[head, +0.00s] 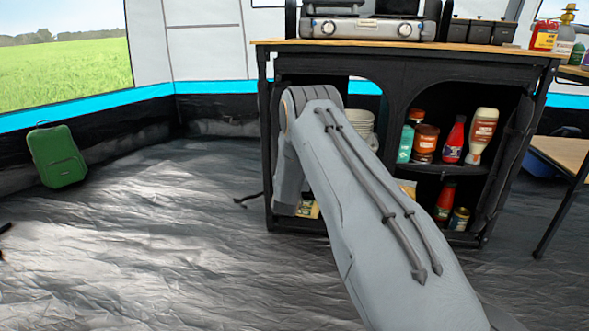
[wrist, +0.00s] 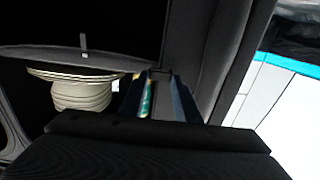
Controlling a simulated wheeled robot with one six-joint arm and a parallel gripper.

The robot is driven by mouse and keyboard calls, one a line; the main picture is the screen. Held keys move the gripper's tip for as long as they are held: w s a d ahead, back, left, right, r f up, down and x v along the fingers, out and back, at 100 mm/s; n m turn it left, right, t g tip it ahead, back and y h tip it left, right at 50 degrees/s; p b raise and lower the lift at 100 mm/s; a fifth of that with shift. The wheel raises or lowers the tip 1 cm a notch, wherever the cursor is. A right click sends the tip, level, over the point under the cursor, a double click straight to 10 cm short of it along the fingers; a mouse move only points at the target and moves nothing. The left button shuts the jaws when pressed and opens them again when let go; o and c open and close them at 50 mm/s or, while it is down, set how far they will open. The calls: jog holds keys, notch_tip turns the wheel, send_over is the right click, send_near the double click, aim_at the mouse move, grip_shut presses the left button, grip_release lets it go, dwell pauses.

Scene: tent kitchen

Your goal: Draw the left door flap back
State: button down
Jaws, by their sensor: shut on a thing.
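The black camp cupboard stands ahead with its left compartment partly open; a stack of pale plates (head: 362,122) shows inside it, and also in the wrist view (wrist: 82,94). The left door flap shows in the wrist view as a dark grey band of cloth (wrist: 228,50) at the side of the opening. My gripper (wrist: 160,75) is shut on its edge, as far as the dark picture shows. In the head view my arm hides my gripper and most of the left side of the opening.
A stove (head: 362,27) stands on the wooden cupboard top (head: 400,46). The right compartment is open, with bottles and jars (head: 426,140) on its shelves. The groundsheet (head: 150,240) left of the cupboard is mostly clear.

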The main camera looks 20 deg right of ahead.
jog(key=shift+f, duration=0.15)
jog(key=c, duration=1.4)
grip_release()
jog(key=shift+o, duration=0.2)
jog(key=p+v, duration=0.3)
jog(key=v, duration=0.4)
jog(key=shift+s+a, duration=0.25)
jog(key=shift+s, duration=0.05)
